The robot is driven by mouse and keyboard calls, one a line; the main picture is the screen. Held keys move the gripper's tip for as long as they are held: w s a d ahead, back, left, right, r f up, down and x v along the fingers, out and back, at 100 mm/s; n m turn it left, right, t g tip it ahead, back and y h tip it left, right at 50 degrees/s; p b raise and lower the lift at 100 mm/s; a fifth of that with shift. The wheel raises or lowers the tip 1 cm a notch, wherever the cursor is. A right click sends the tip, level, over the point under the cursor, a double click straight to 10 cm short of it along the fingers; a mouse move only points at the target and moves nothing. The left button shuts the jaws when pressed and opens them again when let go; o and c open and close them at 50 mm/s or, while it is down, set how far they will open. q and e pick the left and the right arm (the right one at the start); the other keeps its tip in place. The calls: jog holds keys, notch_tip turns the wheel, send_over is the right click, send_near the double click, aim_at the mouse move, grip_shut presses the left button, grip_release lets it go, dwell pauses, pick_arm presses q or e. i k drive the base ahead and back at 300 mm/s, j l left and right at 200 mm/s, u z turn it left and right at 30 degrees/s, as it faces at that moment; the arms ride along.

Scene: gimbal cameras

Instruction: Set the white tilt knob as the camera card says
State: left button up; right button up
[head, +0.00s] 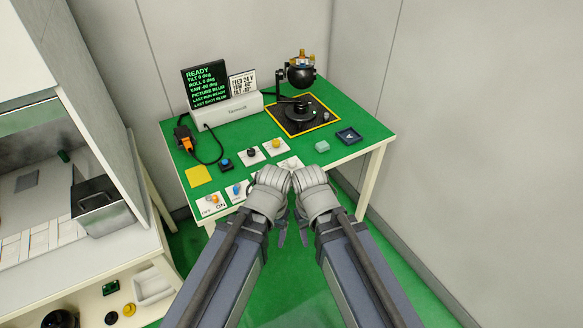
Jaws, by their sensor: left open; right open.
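The white tilt knob (289,161) is on a pale plate near the front of the green table, just beyond my grippers. They hide part of the plate, and the knob's pointer cannot be made out. My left gripper (270,184) and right gripper (312,182) are side by side over the table's front edge, both open with nothing seen in them. The camera card (242,83) is white and reads FEED 24 V, a yaw line and a tilt line; the angles are too small to read surely. The screen (205,84) reads READY, TILT 0, ROLL 0, YAW -60, PICTURE BLUR.
A black knob (251,152) and a yellow knob (276,144) sit behind the white one. The gimbal camera (301,74) stands on a yellow-edged black base (322,118). An ON/OFF switch (211,202) and blue knob (236,189) are left. A dark tray (349,136) is right.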

aim_at(292, 163)
jog(key=i+l, duration=0.3)
jog(key=i+l+z, duration=0.15)
jog(key=i, duration=0.3)
jog(key=l, duration=0.1)
